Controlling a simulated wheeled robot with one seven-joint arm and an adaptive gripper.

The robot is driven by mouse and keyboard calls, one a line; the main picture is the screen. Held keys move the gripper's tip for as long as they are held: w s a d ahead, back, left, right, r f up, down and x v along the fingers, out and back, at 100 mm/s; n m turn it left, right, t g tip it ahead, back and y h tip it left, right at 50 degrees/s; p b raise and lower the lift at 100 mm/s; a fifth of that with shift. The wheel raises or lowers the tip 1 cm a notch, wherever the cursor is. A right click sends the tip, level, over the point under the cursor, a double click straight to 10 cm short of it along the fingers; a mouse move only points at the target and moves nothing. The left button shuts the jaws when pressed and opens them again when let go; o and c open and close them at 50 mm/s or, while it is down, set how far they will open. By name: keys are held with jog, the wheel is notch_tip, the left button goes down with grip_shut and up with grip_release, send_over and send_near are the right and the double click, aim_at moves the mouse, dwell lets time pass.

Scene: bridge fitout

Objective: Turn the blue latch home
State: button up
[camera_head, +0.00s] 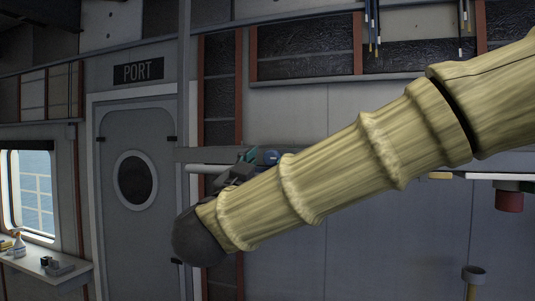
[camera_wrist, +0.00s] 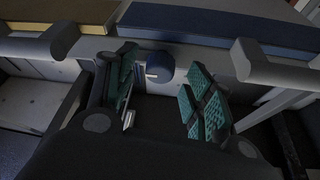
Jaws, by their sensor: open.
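The blue latch (camera_wrist: 153,66) shows in the wrist view as a round blue knob with a small pale mark, on the front of a grey rail below a blue panel. My gripper (camera_wrist: 160,98) is open, with its green-padded fingers on either side of and below the knob in the picture. I cannot tell whether a finger touches it. In the head view the blue latch (camera_head: 271,157) is a small blue shape just right of my gripper (camera_head: 247,157), at the grey rail. My arm hides much of the gripper and rail there.
Grey pull handles (camera_wrist: 45,42) stand out left of the latch, and another handle (camera_wrist: 270,68) stands out to its right. A blue panel (camera_wrist: 205,24) lies above. In the head view, a grey door (camera_head: 135,200) marked PORT and a window shelf (camera_head: 45,268) are at left.

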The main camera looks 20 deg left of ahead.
jog(key=shift+w+d+r, duration=0.1)
jog(key=shift+w+r, duration=0.05)
jog(key=shift+w, duration=0.4)
jog(key=c, duration=1)
